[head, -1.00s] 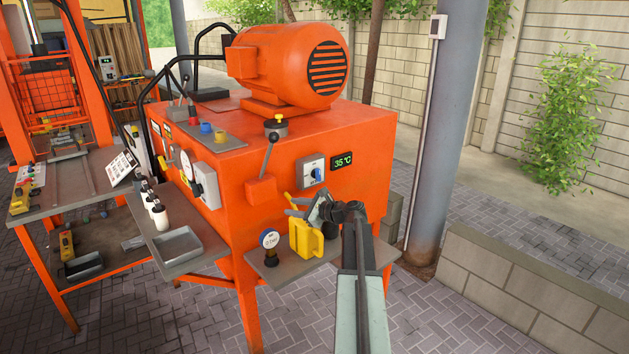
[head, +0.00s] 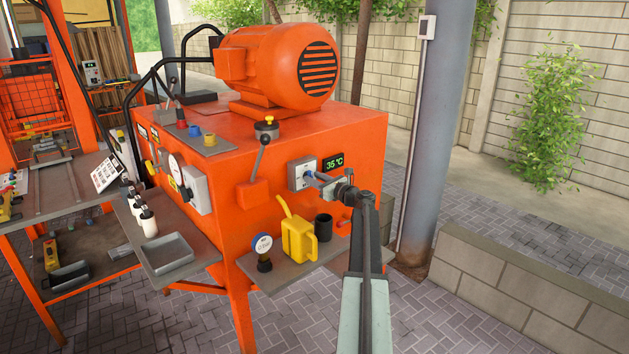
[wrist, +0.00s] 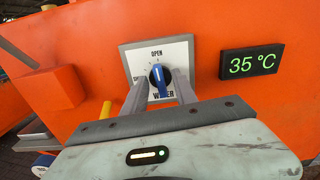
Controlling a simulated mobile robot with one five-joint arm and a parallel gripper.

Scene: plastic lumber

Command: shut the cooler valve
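The cooler valve is a blue knob (wrist: 159,83) on a white and grey plate (wrist: 180,54) on the front of the orange machine. "OPEN" is printed above the knob, and the knob's white mark is at its upper end, toward that word. Lettering at left and below is partly hidden by my fingers. In the wrist view my gripper (wrist: 161,78) has its two grey fingers apart, one on each side of the knob. I cannot tell whether they touch it. In the head view my gripper (head: 317,178) reaches the plate (head: 296,174) and hides much of the knob.
A display (wrist: 252,62) right of the plate reads 35 °C. Below, a shelf (head: 285,278) holds a yellow oil can (head: 299,240), a black cup (head: 323,228) and a gauge (head: 262,244). An orange box with a lever (head: 252,192) is at left.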

